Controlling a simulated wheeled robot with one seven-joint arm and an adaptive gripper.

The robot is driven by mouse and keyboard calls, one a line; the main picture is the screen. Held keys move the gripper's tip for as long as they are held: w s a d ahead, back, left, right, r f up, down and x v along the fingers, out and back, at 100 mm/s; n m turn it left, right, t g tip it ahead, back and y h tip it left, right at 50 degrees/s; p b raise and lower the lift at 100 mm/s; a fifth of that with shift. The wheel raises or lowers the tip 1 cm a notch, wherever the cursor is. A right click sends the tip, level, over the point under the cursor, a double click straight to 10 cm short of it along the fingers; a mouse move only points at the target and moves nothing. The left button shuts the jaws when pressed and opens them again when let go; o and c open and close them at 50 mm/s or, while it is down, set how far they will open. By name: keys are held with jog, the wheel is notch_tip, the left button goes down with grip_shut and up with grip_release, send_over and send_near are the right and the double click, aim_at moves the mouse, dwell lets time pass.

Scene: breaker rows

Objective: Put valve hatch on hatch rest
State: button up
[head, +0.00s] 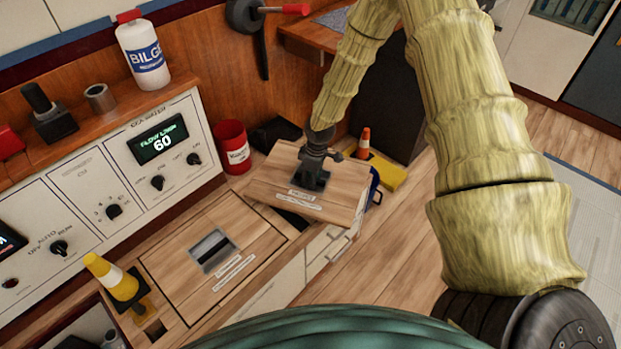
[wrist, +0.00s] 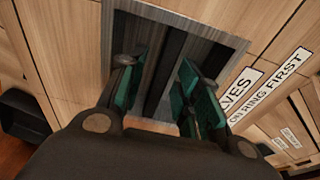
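The valve hatch (head: 265,185) is a light wooden panel with white label strips. It sits askew over the right end of the counter and looks raised, with a dark gap under its near edge. My gripper (head: 313,178) points down into the metal recess in its top. In the wrist view the teal-padded fingers (wrist: 165,92) stand on both sides of a dark bar in the recess of the hatch (wrist: 268,25), whose label partly reads "RING FIRST". I cannot clearly pick out the hatch rest; the hatch and arm may hide it.
A second hatch (head: 170,262) with a metal recess lies flat in the counter, a yellow cone (head: 112,277) at its left. A red can (head: 232,148) stands behind. An orange cone (head: 364,143) and a yellow block (head: 388,174) are at the right. The control panel (head: 75,190) lines the left.

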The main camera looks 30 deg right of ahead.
notch_tip(320, 180, up, 12)
jog(key=s+p, duration=0.1)
jog(key=shift+d+p, duration=0.3)
jog(key=shift+d, duration=0.15)
dwell(0.6)
jog(key=shift+s+a, duration=0.1)
dwell(2.3)
